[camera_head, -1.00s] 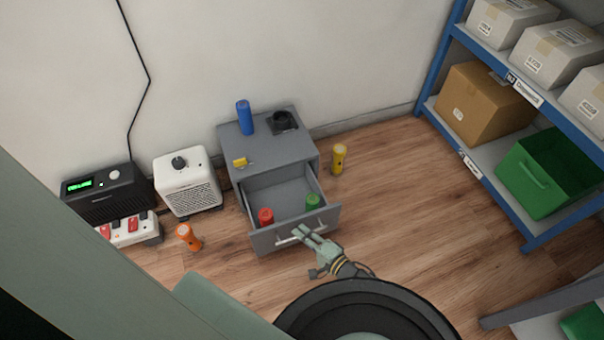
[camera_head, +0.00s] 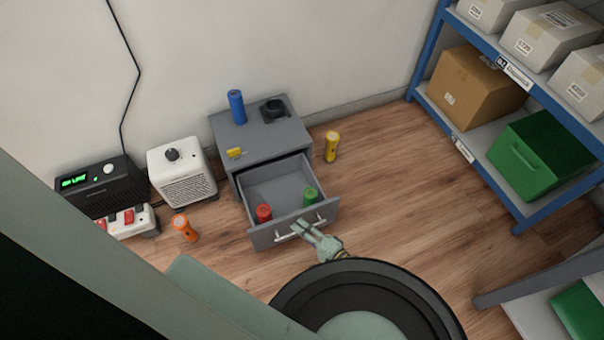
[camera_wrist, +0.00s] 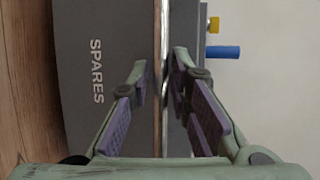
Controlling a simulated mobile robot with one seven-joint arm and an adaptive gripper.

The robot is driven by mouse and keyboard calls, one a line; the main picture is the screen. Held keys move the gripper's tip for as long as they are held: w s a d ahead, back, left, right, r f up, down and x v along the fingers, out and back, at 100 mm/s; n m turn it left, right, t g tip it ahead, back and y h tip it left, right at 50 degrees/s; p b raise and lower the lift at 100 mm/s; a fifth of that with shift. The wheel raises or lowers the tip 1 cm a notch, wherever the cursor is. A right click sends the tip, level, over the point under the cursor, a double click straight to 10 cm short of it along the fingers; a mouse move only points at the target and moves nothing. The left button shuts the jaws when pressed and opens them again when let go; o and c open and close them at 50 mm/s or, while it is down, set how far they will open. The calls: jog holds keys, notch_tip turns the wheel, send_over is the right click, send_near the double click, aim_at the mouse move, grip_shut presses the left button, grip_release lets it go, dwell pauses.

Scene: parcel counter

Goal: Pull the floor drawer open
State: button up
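The grey floor drawer (camera_head: 286,230) stands pulled out from its small grey cabinet (camera_head: 270,148). A red cylinder (camera_head: 263,213) and a green cylinder (camera_head: 310,197) stand inside it. Its front has a bar handle (camera_head: 285,238), which runs upright through the wrist view (camera_wrist: 161,25) beside the word SPARES. My gripper (camera_head: 302,229) is at the handle in the head view. The exact contact is partly hidden.
A blue cylinder (camera_head: 236,107), a yellow item (camera_head: 235,153) and a black item (camera_head: 274,110) are on the cabinet. A yellow flashlight (camera_head: 331,147) and an orange one (camera_head: 185,229) stand on the floor. A white heater-like box (camera_head: 182,176) is left; blue shelving (camera_head: 425,50) is right.

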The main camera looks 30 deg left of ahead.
jog(key=v, duration=1.2)
dwell(0.5)
